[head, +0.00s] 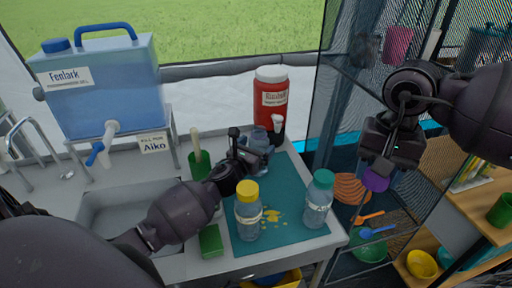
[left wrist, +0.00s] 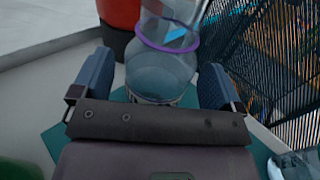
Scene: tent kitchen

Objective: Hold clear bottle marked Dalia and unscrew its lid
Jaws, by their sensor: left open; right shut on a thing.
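A clear open-mouthed bottle (left wrist: 160,72) with a purple ring at its neck stands between the spread fingers of my left gripper (left wrist: 156,64). In the head view this bottle (head: 260,138) is partly hidden behind my left gripper (head: 256,153) at the mat's back edge. I cannot read a name on it. My right gripper (head: 388,150) is raised at the right, away from the bottle, and shut on a purple lid (head: 376,180). Two other clear bottles stand on the mat, one with a yellow lid (head: 248,216) and one with a green lid (head: 319,200).
A red drink dispenser (head: 270,100) stands behind the bottle. The teal mat (head: 285,245) lies on the counter, with a green sponge (head: 211,241) and sink (head: 120,210) to its left. A large blue water container (head: 105,95) is back left. Shelves (head: 455,215) stand right.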

